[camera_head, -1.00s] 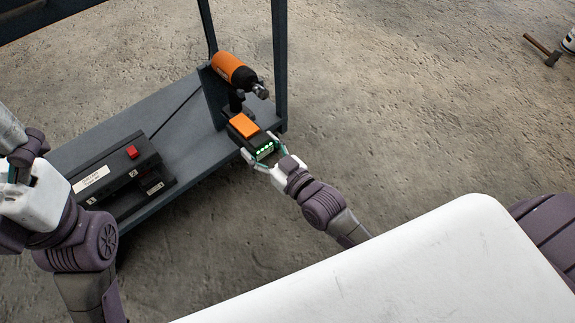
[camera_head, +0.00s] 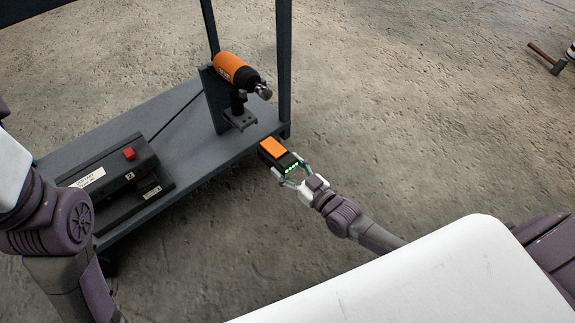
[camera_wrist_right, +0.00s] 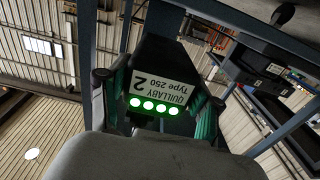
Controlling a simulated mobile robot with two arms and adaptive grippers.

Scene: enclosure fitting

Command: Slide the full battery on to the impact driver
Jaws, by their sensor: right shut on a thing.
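The battery (camera_head: 277,151) is black with an orange top and a row of lit green lights. My right gripper (camera_head: 292,171) is shut on it and holds it off the shelf's front right edge, apart from the driver. In the right wrist view the battery (camera_wrist_right: 157,85) sits between the fingers, with a label reading "QUILLABY Type 250" and "2", and several green lights lit. The orange and black impact driver (camera_head: 238,72) is held on an upright mount on the shelf, its foot (camera_head: 241,119) bare. My left arm shows at the left edge; its gripper is out of the picture.
A black charger (camera_head: 120,175) with a red button and numbered labels lies on the grey shelf (camera_head: 185,110). Dark frame posts (camera_head: 284,60) rise beside the driver. A hammer (camera_head: 548,58) lies on the floor at far right.

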